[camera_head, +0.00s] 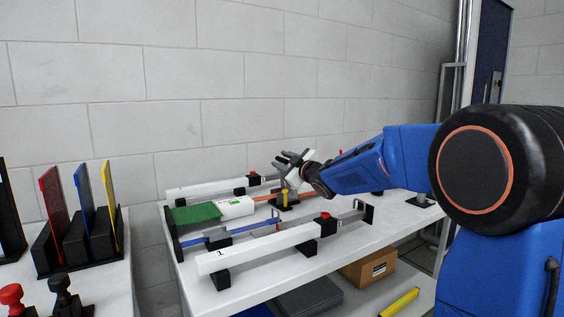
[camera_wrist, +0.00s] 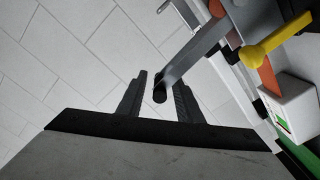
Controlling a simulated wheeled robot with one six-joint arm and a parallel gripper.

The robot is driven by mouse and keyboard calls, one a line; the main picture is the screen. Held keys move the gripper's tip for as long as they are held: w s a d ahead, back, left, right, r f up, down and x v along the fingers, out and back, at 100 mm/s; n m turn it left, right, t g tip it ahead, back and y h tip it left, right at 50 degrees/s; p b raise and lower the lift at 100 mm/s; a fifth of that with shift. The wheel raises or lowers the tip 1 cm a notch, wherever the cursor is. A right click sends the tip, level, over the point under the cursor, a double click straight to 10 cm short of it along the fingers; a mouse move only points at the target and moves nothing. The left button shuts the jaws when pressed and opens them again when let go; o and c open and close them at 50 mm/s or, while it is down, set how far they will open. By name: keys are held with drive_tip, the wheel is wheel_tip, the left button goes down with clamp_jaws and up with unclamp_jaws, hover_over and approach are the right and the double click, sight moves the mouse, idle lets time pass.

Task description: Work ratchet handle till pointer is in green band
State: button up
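My gripper (camera_wrist: 158,97) reaches in above the table fixture, its two dark fingers apart. The grey ratchet handle (camera_wrist: 198,48) slants between them, its black end (camera_wrist: 160,95) lying between the fingertips with a visible gap on either side. In the head view my gripper (camera_head: 290,160) is small and partly hides the handle. A white box (camera_head: 237,207) with a small green-marked window stands left of the handle's base; it also shows in the wrist view (camera_wrist: 298,108). The pointer is too small to make out. A yellow lever (camera_head: 285,196) stands at the handle's base.
White beams (camera_head: 270,246) on black blocks and a blue bar (camera_head: 240,232) lie along the white table (camera_head: 350,240). A rack with coloured plates (camera_head: 80,235) stands at left. A cardboard box (camera_head: 370,268) sits on the lower shelf. A block wall (camera_head: 240,80) is behind.

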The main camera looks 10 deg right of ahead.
drive_tip(key=shift+w, duration=0.2)
clamp_jaws()
